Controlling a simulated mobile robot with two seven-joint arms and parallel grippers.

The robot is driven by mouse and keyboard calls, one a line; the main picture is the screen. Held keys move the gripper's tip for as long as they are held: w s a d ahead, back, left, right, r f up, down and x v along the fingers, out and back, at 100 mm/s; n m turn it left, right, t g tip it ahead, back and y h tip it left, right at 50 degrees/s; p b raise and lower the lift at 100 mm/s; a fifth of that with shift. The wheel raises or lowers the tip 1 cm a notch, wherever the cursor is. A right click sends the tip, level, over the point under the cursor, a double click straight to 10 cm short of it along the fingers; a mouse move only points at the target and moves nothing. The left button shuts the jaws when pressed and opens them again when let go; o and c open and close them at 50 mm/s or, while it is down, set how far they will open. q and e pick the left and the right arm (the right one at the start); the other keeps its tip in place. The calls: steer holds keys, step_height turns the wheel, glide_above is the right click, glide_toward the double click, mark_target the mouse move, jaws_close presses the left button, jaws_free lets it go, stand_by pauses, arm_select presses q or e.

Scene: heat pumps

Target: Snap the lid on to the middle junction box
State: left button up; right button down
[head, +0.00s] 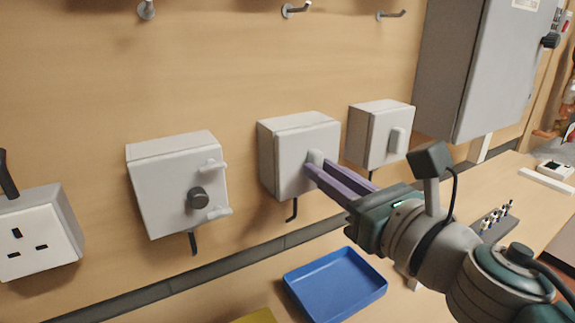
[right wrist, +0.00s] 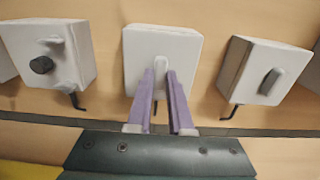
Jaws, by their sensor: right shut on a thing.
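The middle junction box (head: 270,161) is a light grey box on the wooden wall, with a black cable below it. Its front is covered by the pale lid (head: 317,132), which has a small upright grip at its centre. In the right wrist view the lid (right wrist: 183,57) faces me squarely. My right gripper (head: 314,166) is shut on the lid's grip with its purple fingers, one on each side (right wrist: 161,85). The lid lies against the box front; I cannot tell whether it is fully seated. My left gripper is not in view.
A box with a dark knob and two pegs (head: 178,185) is to the left, and a lidded box (head: 380,135) to the right. A socket (head: 40,245) is far left. A blue tray (head: 335,286) is below. A large grey cabinet (head: 485,70) stands out at upper right.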

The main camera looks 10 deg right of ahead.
steer(key=shift+w, duration=0.25)
stand_by(0.3)
steer(key=c, duration=0.9)
jaws_free()
steer(key=shift+a, duration=0.1)
steer(key=shift+b+v, duration=0.5)
steer(key=shift+v, duration=6.5)
